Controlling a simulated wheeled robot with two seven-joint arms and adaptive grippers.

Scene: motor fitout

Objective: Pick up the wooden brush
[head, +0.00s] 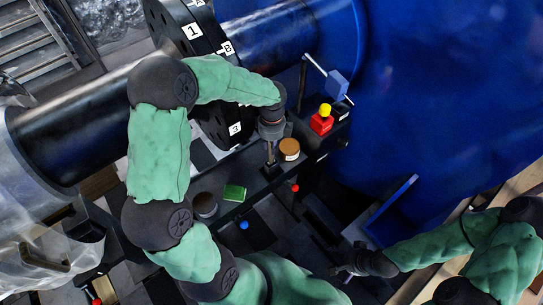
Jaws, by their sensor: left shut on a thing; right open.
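My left gripper (270,160) points down over the dark ledge beside the flange. It is shut on a small, thin brownish thing that looks like the wooden brush, mostly hidden by the fingers. I cannot tell whether the brush still touches the ledge. My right gripper (340,270) is at the lower right, open and empty, well away from it.
A tin with an orange-brown top (289,149) stands just right of my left gripper. A red block with a yellow top (322,118) is further right. A green pad (235,193) and a dark round tin (205,204) lie lower left. The numbered black flange (168,18) and blue housing (440,90) are close by.

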